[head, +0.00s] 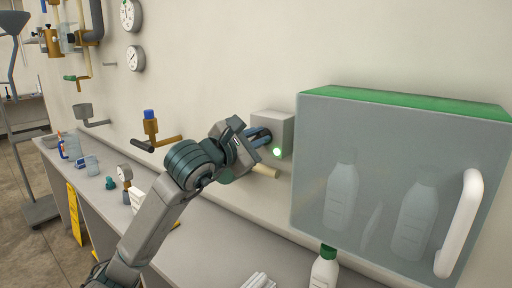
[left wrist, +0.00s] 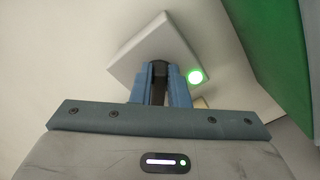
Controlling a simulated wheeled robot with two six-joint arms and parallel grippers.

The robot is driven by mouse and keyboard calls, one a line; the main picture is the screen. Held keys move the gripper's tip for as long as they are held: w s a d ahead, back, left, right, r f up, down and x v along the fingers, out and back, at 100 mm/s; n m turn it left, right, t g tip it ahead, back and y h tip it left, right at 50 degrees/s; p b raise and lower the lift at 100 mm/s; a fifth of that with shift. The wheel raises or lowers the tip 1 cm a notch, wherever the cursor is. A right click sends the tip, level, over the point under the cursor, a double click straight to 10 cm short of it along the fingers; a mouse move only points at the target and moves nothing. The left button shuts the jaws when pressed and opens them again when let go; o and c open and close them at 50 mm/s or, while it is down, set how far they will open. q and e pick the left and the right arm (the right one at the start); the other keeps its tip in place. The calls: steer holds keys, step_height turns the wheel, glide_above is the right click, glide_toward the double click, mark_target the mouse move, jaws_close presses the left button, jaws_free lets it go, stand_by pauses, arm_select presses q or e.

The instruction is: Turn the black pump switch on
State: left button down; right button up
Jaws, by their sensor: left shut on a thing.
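The pump switch box (head: 276,127) is a light grey box on the wall, left of the glass-fronted cabinet. A green light glows at its lower right. In the left wrist view the box (left wrist: 150,42) shows as a tilted pale plate, with the green light (left wrist: 195,77) at its edge. The black switch (left wrist: 159,69) sits between the blue fingers of my left gripper (left wrist: 160,88). My left gripper (head: 260,136) is at the front of the box, shut on the switch. The fingers hide most of the switch. My right gripper is not in view.
The cabinet (head: 400,97) with a green top and white handle stands close right of the switch box, bottles inside. A white bottle with a green cap (head: 325,268) stands on the counter below. Pipes and valves with a blue cap (head: 149,114) are on the wall at left.

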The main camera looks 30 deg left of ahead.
arm_select(q)
steer(key=m, duration=0.1)
steer(key=m+b, duration=0.1)
steer(key=m, duration=0.1)
steer(key=shift+d+f, duration=0.15)
steer(key=shift+f, duration=0.1)
steer(key=shift+m+b, duration=0.3)
